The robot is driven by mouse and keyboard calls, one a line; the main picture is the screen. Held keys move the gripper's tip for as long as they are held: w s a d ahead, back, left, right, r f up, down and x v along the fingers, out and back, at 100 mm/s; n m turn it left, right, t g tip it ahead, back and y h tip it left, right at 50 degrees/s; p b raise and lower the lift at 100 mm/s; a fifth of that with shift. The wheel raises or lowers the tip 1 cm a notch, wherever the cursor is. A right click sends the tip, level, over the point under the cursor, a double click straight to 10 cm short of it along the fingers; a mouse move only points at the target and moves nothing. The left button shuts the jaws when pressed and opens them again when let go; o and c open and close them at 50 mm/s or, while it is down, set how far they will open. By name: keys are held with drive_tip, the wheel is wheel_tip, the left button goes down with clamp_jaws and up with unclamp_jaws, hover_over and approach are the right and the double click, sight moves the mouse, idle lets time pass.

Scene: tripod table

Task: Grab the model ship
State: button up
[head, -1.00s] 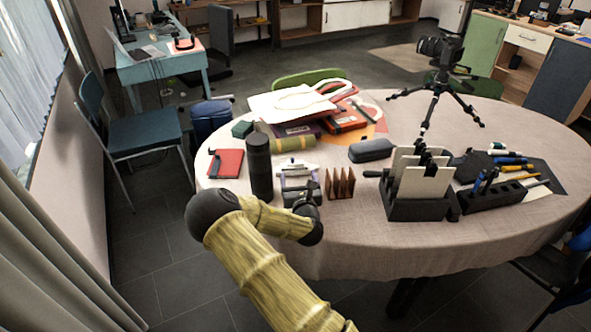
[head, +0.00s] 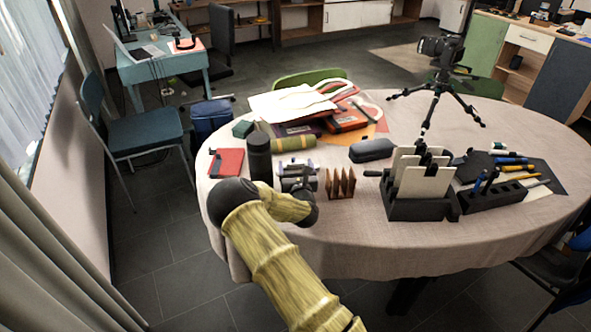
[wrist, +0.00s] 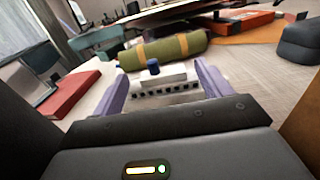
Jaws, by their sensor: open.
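The model ship (wrist: 160,82) appears in the wrist view as a small white and grey body with a row of dark openings and a blue stub on top. My gripper (wrist: 162,68) is open, with one purple finger to the left of the ship and one to the right. The ship looks to be between the fingers, with no clear contact. In the head view, my gripper (head: 298,172) is low over the near left part of the table and mostly hides the ship.
A black cylinder (head: 258,158) stands close left of my gripper, and a brown slotted wooden holder (head: 340,184) close right. A green roll (wrist: 165,50) lies just behind the ship. A red book (head: 227,162) lies at left. A black organizer (head: 418,208) stands further right on the table (head: 330,235).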

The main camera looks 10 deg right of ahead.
drive_tip(key=shift+d, duration=0.2)
idle(0.3)
drive_tip(key=shift+a, duration=0.1)
drive_tip(key=c, duration=1.1)
wheel_tip(320, 180, up, 10)
drive_tip(key=shift+r+p, duration=0.1)
drive_tip(key=shift+p, duration=0.25)
drive_tip(key=shift+w, duration=0.1)
